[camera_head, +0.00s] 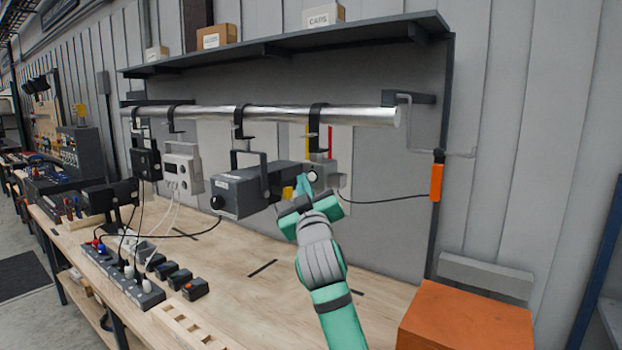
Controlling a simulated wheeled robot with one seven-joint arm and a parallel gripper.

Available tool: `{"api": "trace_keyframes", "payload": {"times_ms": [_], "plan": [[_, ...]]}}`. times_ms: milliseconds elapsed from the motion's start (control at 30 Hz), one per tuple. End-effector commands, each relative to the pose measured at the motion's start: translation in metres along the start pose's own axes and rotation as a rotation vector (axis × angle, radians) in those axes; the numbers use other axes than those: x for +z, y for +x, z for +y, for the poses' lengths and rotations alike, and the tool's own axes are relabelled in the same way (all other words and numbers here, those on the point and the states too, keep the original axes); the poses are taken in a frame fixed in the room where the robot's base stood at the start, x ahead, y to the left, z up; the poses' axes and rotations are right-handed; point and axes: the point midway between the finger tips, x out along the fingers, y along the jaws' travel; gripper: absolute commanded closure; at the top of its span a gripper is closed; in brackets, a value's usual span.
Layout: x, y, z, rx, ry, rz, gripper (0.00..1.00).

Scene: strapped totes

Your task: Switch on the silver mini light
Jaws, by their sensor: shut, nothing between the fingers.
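A small silver-grey light housing (333,182) hangs from the rightmost clamp on the silver bar; it looks like the silver mini light. A round dark-and-pale detail shows on its near side. My gripper (303,184) is shut and empty, with its fingertips just left of that detail and in front of the housing. I cannot tell whether they touch it. My gripper and the larger dark grey light hide part of the housing. Whether the light is on cannot be made out.
A dark grey light (245,192) with a yellow part hangs just left of my gripper. A white device (183,168) and a black light (145,160) hang farther left. Power strips (122,275) and cables lie on the workbench (245,300). An orange box (466,318) stands right.

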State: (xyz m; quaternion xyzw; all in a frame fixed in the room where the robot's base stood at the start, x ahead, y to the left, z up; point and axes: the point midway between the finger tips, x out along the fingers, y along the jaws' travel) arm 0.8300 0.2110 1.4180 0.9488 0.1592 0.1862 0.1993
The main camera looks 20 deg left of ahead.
Motion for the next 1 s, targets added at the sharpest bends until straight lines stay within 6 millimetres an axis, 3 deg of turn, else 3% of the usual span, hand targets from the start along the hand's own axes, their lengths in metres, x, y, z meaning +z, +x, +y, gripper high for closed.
{"api": "trace_keyframes", "payload": {"times_ms": [1000], "plan": [[0.0039,0.0072,0.0037,0.0,-0.001,0.0,1.0]]}}
